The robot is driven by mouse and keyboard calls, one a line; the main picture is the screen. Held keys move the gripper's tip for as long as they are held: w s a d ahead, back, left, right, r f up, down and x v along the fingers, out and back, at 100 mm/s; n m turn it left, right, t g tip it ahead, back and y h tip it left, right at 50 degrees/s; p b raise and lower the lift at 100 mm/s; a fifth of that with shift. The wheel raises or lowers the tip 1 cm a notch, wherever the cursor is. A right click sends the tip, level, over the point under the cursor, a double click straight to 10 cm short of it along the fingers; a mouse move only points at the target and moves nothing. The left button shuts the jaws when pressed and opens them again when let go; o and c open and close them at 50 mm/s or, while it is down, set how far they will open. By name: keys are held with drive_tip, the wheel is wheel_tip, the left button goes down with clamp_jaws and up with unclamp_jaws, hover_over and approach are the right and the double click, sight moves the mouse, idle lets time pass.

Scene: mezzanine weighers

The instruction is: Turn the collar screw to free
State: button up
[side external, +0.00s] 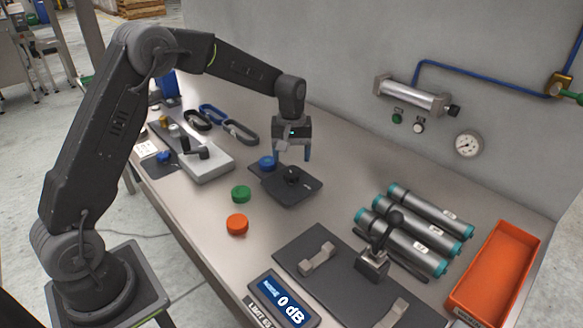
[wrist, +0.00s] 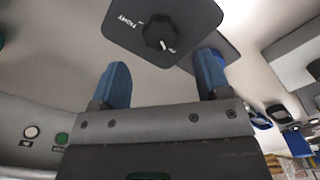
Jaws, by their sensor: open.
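The collar screw (side external: 291,175) appears to be the black knob on a dark square plate (side external: 285,190) near the middle of the bench. In the wrist view the knob (wrist: 160,32) sits on the plate (wrist: 125,38), beyond the fingertips and between their lines. One label there reads TIGHT; a second white mark by the knob's near edge is too small to read surely. My gripper (side external: 292,155) hangs pointing down just above and behind the knob. Its two blue fingers (wrist: 163,75) are apart, with nothing between them.
A grey block with a handle (side external: 207,160) stands farther left. Teal-ended cylinders (side external: 415,235), an orange tray (side external: 497,270) and a 0 dB display (side external: 283,302) are right and front.

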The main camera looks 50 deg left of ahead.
sight(292, 174)
wheel_tip(292, 174, up, 8)
idle(0.5)
drive_tip(key=s+d+r+m+t, duration=0.2)
drive_tip(key=s+d+r, duration=0.1)
drive_tip(key=s+r, duration=0.3)
drive_tip(key=s+d+r+m+t, duration=0.1)
drive_tip(key=s+d+r+m, duration=0.25)
drive_tip(key=s, duration=0.55)
drive_tip(key=s+d+f+m+t, duration=0.1)
drive_tip(key=s+m, duration=0.1)
drive_tip(key=s, duration=0.5)
drive_tip(key=s+d+f+m+t, duration=0.1)
drive_tip(key=s+m, duration=0.1)
drive_tip(key=s, duration=0.5)
drive_tip(key=shift+s+f+t, duration=0.3)
drive_tip(key=shift+s+f, duration=0.05)
